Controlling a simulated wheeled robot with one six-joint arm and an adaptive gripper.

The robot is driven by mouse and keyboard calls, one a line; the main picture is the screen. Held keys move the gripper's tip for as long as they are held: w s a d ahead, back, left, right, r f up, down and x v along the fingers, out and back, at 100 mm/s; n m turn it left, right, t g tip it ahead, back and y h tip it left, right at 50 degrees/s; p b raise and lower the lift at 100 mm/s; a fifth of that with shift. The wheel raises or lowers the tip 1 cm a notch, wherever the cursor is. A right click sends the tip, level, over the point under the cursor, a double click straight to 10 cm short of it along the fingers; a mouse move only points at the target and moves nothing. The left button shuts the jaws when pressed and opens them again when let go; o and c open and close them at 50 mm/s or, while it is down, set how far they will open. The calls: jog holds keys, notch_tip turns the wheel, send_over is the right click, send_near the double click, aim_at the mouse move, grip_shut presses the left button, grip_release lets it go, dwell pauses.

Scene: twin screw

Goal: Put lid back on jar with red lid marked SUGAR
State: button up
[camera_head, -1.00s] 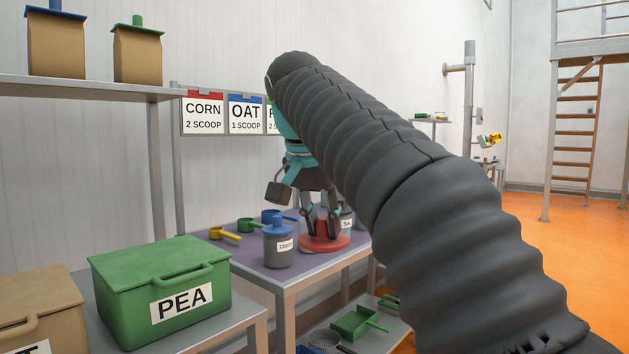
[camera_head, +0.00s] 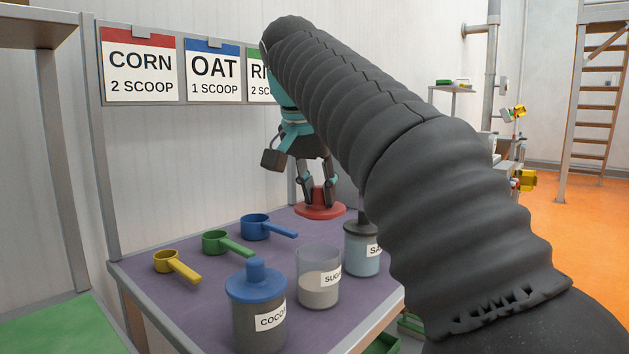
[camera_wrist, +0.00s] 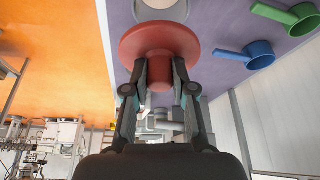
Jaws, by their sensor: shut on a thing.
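The red lid (camera_head: 315,212) is pinched by its knob in my gripper (camera_head: 320,190). In the head view it appears behind the jars, held level; its exact height is hard to tell. The clear jar marked SUGAR (camera_head: 318,285) stands upright and uncovered on the purple table top (camera_head: 200,305), with pale contents. In the wrist view my gripper (camera_wrist: 167,80) is shut on the knob of the red lid (camera_wrist: 150,40). A pale round jar top (camera_wrist: 160,8) shows partly beyond the lid, its label unseen.
A blue-lidded COCOA jar (camera_head: 257,312) stands left of the sugar jar. A dark-lidded jar (camera_head: 361,250) stands close on its right, partly hidden by my arm. Yellow (camera_head: 170,262), green (camera_head: 222,243) and blue (camera_head: 262,228) scoops lie at the left.

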jog(key=shift+w+d, duration=0.15)
jog(key=shift+w, duration=0.25)
jog(key=shift+s+f, duration=0.1)
jog(key=shift+f, duration=1.2)
jog(key=shift+f+b, duration=1.4)
jog(key=shift+f, duration=0.5)
jog(key=shift+s+a+r, duration=0.15)
jog(key=shift+a, duration=0.05)
jog(key=shift+f+p, duration=0.25)
jog(key=shift+p, duration=0.3)
dwell(0.3)
jog(key=o, duration=1.5)
